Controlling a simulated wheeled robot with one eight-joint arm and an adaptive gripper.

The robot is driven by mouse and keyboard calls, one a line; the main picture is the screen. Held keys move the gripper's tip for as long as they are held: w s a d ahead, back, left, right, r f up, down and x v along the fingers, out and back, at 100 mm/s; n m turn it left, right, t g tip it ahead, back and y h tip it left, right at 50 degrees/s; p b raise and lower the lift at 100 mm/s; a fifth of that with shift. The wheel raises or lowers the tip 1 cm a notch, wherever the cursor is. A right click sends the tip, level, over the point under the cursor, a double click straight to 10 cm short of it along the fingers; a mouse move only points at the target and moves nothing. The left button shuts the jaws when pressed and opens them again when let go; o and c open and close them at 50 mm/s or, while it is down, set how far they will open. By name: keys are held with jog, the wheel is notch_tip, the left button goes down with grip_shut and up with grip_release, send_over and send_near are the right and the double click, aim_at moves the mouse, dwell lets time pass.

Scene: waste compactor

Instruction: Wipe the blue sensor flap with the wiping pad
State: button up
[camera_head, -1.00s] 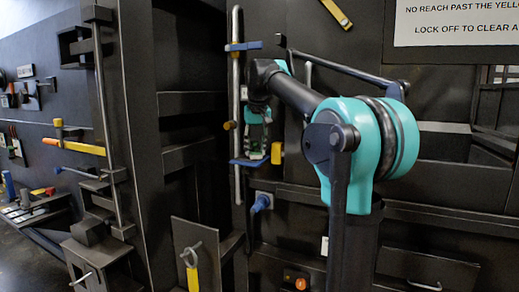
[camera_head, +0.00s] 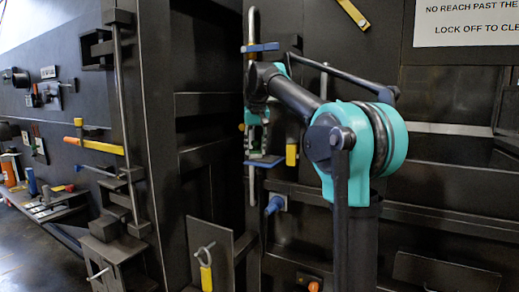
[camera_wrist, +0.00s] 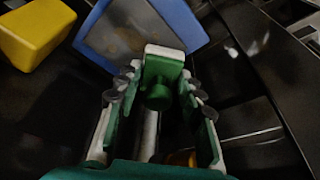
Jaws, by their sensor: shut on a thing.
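The wiping pad, a green block with a rounded knob and a pale edge (camera_wrist: 165,66), sits between the fingers of my gripper (camera_wrist: 157,98) in the wrist view. My gripper is shut on it. The blue sensor flap (camera_wrist: 127,30), a greyish, smudged plate with a blue rim, lies just beyond the pad. The pad's pale edge overlaps the flap's lower side in the picture; I cannot tell whether they touch. In the head view my gripper (camera_head: 257,138) points down just above the small blue flap (camera_head: 265,162). The pad is too small to make out there.
A yellow block (camera_wrist: 32,32) stands beside the flap; it also shows in the head view (camera_head: 291,154). A vertical metal pipe (camera_head: 252,28) and another blue bracket (camera_head: 261,47) are above. A blue knob (camera_head: 274,205) projects below. Dark machine panels surround my arm.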

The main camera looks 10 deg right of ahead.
jog(key=shift+f, duration=0.1)
jog(key=shift+s+d, duration=0.85)
jog(key=shift+d, duration=0.35)
jog(key=shift+s+d, duration=0.7)
jog(key=shift+d, duration=0.4)
jog(key=shift+s+d, duration=0.7)
jog(key=shift+d, duration=0.35)
jog(key=shift+r, duration=3.1)
jog(key=shift+r, duration=0.15)
notch_tip(320, 180, up, 3)
jog(key=shift+f, duration=0.15)
